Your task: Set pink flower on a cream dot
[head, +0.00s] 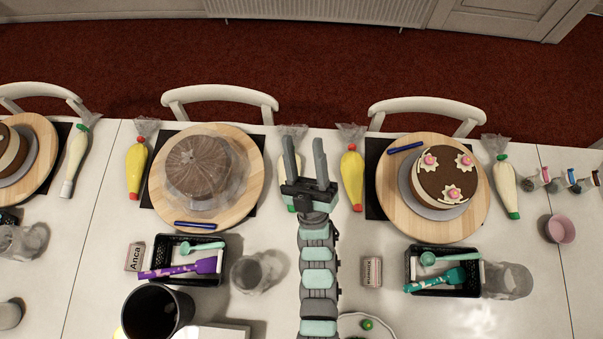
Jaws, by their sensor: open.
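A round chocolate cake (436,183) stands on a grey board on the right wooden turntable (400,219). Its dark top carries three cream dots (453,200), each with a small pink flower (430,160) at its middle. The other pink flowers are on the right dot (466,160) and the front dot (453,193). My gripper (304,144) is open, with two grey fingers pointing away from me between the two middle turntables. It is well left of the cake and appears empty. It partly hides a piping bag (293,133).
A film-covered cake (211,165) sits on the left turntable (247,192). Black trays with utensils (411,265), glasses and a plate (346,322) with a green item occupy the front.

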